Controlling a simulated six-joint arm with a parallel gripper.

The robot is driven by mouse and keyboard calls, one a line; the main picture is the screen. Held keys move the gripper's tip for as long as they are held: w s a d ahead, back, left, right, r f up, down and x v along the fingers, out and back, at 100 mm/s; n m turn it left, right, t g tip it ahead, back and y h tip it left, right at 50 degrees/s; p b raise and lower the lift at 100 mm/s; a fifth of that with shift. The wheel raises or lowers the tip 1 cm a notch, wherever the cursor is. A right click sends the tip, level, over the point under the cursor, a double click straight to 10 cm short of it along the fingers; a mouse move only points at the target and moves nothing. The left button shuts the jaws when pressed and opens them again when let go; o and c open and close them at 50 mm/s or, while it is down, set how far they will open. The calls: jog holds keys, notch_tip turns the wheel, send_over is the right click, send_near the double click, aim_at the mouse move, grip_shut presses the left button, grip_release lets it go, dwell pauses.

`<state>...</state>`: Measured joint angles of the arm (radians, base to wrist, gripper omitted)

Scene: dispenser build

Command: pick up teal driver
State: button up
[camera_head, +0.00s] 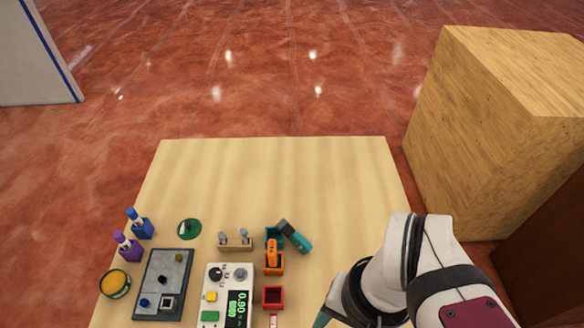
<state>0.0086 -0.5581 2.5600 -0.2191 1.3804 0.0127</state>
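The teal driver (298,240) lies tilted on the right side of the group of items, with a dark grey end at its upper left and a teal body at its lower right. It is beside a teal holder (269,233) and seems to touch or overlap its edge; I cannot tell which. My arm comes in from the lower right, well apart from the driver. My gripper's fingers are not visible. A small dark teal sliver shows at the bottom edge by the arm, and I cannot tell what it is.
An orange driver (272,252) stands in an orange holder (274,269) just below the teal one. A red holder (273,305) looks empty. The table's far half is clear.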

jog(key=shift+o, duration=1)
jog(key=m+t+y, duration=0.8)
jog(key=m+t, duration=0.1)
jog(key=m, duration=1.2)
send_near(299, 236)
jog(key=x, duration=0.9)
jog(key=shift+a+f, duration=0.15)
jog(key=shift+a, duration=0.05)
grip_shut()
